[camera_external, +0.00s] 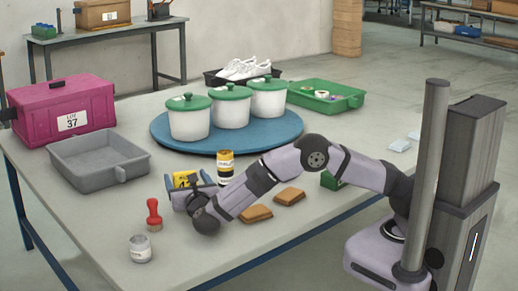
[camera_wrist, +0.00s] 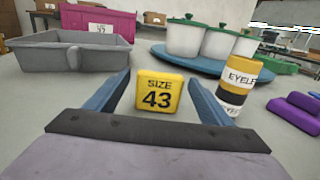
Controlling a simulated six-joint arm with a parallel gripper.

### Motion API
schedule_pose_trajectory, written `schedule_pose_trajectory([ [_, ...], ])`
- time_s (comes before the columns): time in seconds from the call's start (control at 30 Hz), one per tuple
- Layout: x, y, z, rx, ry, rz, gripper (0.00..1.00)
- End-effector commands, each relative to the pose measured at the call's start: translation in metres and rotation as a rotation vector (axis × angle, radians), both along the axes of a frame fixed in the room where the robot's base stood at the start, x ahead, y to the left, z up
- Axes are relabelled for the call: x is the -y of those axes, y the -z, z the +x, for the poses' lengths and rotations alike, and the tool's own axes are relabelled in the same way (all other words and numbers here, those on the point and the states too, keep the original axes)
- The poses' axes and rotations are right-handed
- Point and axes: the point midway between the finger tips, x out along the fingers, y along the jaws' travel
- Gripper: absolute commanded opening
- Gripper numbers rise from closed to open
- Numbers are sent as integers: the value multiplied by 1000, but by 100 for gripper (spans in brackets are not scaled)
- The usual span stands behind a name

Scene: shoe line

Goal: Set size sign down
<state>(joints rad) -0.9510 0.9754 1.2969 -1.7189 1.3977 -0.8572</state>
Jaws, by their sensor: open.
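The size sign (camera_wrist: 158,91) is a yellow block marked "SIZE 43". It stands upright on the table between my gripper's two blue fingers in the wrist view, with a gap visible on each side. In the external view the yellow sign (camera_external: 183,179) is partly hidden behind my gripper (camera_external: 193,188). My gripper is open, low over the table, and also shows in the wrist view (camera_wrist: 160,95). Whether the sign's lower edge touches the table is hard to tell.
A grey bin (camera_external: 100,172) is to the left. A red-handled stamp (camera_external: 153,214), a small jar (camera_external: 140,249) and brown pads (camera_external: 256,214) lie nearby. A blue turntable (camera_external: 165,140) carries white pots behind.

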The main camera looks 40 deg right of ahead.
Motion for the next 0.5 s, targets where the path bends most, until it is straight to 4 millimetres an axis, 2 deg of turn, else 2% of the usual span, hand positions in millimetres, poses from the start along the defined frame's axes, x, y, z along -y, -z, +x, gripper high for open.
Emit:
schedule_pose_trajectory([
  [0.3,-23,-2,-53,0,-5,0,75],
  [0.5,-34,-1,-80,0,-3,-1,75],
])
